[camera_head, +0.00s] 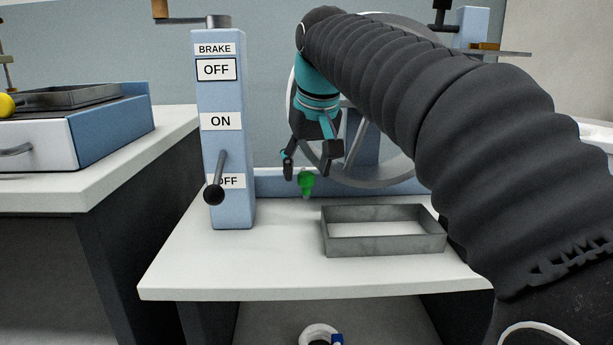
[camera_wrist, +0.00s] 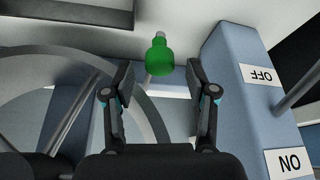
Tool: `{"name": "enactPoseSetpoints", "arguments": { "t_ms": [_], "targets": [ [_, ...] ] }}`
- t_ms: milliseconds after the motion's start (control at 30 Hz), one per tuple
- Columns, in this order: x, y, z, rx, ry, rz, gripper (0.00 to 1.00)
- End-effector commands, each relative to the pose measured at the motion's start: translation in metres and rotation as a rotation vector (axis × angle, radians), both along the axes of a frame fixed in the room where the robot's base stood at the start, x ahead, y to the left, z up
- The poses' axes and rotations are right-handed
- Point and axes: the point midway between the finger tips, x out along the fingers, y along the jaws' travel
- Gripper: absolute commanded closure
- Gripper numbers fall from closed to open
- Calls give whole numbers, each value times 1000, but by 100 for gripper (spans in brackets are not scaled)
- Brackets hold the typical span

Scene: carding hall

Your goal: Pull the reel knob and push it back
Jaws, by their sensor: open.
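The green knob (camera_head: 306,182) sits low at the front of the blue base of the reel, just above the white table. The reel is a large grey wheel (camera_head: 398,165), mostly hidden behind my arm. My gripper (camera_head: 309,172) is open and points down over the knob. In the wrist view the knob (camera_wrist: 160,56) appears between and just beyond the two open fingertips (camera_wrist: 158,72). I cannot tell whether either finger touches it.
A blue brake post (camera_head: 240,150) with ON and OFF labels and a black-ended lever (camera_head: 214,192) stands left of my gripper. An empty grey metal tray (camera_head: 383,246) lies in front on the right. The white table (camera_head: 270,270) is clear at the front left.

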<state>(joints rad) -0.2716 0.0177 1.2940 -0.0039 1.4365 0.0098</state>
Motion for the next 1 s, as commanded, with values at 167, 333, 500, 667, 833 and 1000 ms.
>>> {"name": "enactPoseSetpoints", "arguments": {
  "t_ms": [167,333,500,667,833,1000],
  "targets": [
    [3,1,-10,-1,2,0,43],
    [4,1,-10,0,1,0,43],
    [4,1,-10,0,1,0,58],
    [4,1,-10,0,1,0,98],
    [4,1,-10,0,1,0,100],
    [-9,1,-10,1,-1,1,100]
  ]
}}
